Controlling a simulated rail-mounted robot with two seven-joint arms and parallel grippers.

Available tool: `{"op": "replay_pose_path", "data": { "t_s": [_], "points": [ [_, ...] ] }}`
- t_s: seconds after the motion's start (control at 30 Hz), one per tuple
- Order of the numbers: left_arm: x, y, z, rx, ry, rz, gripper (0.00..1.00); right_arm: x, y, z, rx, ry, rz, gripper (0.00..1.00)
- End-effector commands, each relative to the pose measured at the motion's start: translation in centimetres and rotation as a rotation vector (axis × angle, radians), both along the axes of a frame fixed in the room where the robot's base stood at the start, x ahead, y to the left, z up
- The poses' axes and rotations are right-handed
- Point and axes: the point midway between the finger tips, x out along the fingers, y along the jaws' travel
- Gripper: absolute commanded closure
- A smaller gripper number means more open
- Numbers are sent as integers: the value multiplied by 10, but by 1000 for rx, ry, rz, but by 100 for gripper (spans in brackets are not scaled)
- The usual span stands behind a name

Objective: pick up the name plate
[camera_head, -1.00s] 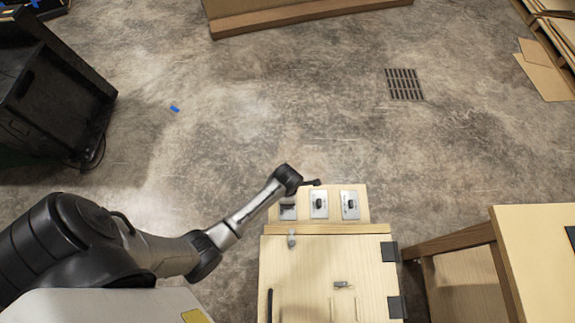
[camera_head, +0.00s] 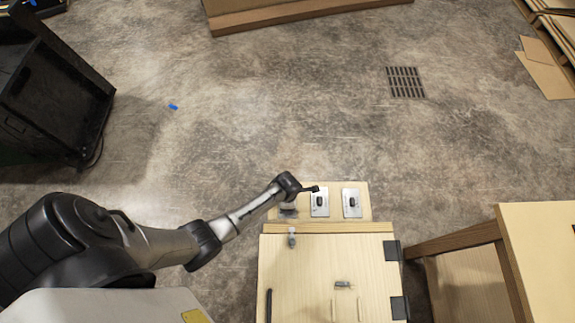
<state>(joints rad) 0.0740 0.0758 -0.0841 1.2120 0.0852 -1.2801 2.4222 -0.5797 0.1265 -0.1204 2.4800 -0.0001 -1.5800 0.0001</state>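My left gripper (camera_head: 312,189) hovers at the top of the wooden console (camera_head: 330,250), over the left part of its raised back panel. Its fingers are small and dark, and I cannot tell if they are open or shut. A small grey piece (camera_head: 289,209) shows just below the wrist, partly hidden and in shadow. Two silver plates with dark switches, a middle one (camera_head: 320,209) and a right one (camera_head: 351,209), sit on the panel. I cannot make out which piece is the name plate. My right gripper is out of view.
Small grey handles (camera_head: 292,240) and (camera_head: 343,285) and a dark bar (camera_head: 269,306) are on the console top. Black hinges (camera_head: 391,251) line its right side. A wooden table (camera_head: 540,250) stands to the right. The floor beyond is clear around a drain grate (camera_head: 405,82).

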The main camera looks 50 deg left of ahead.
Motion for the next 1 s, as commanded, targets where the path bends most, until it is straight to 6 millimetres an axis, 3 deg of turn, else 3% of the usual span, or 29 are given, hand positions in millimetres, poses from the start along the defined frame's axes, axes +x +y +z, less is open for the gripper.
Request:
{"op": "replay_pose_path", "data": {
  "t_s": [0.13, 0.7, 1.0],
  "points": [
    [0, 0, 0, 0, 0, 0, 34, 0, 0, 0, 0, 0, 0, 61],
    [0, 0, 0, 1, 1, 0, 88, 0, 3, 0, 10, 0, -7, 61],
    [0, 0, 3, 0, 0, 0, 88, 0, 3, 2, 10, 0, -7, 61]
  ]
}}
